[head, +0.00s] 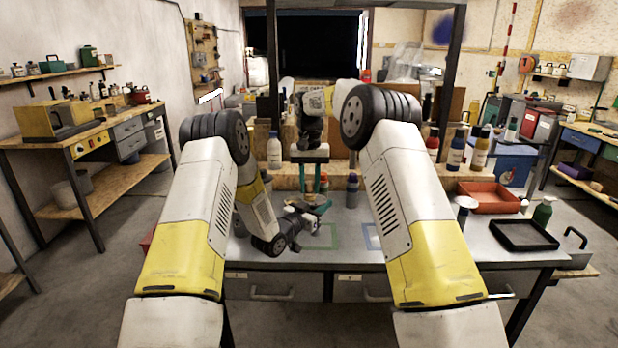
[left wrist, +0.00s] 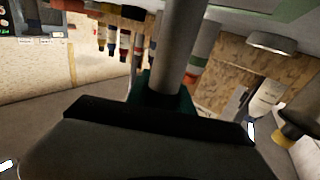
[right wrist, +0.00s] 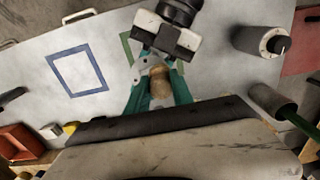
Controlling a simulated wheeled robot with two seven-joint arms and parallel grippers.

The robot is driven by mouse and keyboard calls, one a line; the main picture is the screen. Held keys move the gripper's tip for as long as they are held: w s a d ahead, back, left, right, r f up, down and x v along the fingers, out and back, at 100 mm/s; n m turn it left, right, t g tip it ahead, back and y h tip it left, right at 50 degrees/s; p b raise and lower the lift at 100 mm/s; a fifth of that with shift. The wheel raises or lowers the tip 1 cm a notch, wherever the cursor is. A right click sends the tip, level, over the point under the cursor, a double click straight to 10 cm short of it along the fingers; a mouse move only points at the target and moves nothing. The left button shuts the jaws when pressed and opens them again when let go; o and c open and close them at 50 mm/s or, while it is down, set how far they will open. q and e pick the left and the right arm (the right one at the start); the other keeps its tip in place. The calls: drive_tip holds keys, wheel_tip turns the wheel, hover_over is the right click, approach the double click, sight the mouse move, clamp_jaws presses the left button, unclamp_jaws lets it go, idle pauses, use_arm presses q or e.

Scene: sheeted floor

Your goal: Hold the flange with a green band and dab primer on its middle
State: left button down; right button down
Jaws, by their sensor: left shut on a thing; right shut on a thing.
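My left gripper (head: 322,207) is low over the grey bench. In the left wrist view its teal fingers (left wrist: 165,90) are shut on a grey cylindrical part (left wrist: 181,42), seemingly the flange; no green band shows on it. My right gripper (head: 310,180) points down above the bench, just behind the left one. In the right wrist view its teal fingers (right wrist: 158,92) are shut on a tan, rounded handle (right wrist: 160,82), seemingly the primer dabber's. Its working end is hidden. My left gripper's dark and white body (right wrist: 172,30) shows close beyond the handle.
A green square outline (head: 322,236) and a blue one (head: 372,236) mark the bench. A red tray (head: 490,197), a black tray (head: 524,235) and a green bottle (head: 542,212) stand at the right. Bottles, including a white one (head: 274,150), stand along the back.

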drive_tip(key=shift+d+f, duration=0.1)
drive_tip(key=shift+d, duration=0.5)
drive_tip(key=shift+w+d, duration=0.1)
drive_tip(key=shift+d, duration=1.15)
drive_tip(key=a, duration=0.4)
drive_tip(key=shift+r, duration=4.1)
use_arm(q)
drive_tip(key=c, duration=1)
unclamp_jaws()
drive_tip(key=shift+c, duration=0.2)
drive_tip(key=shift+s+a, duration=0.1)
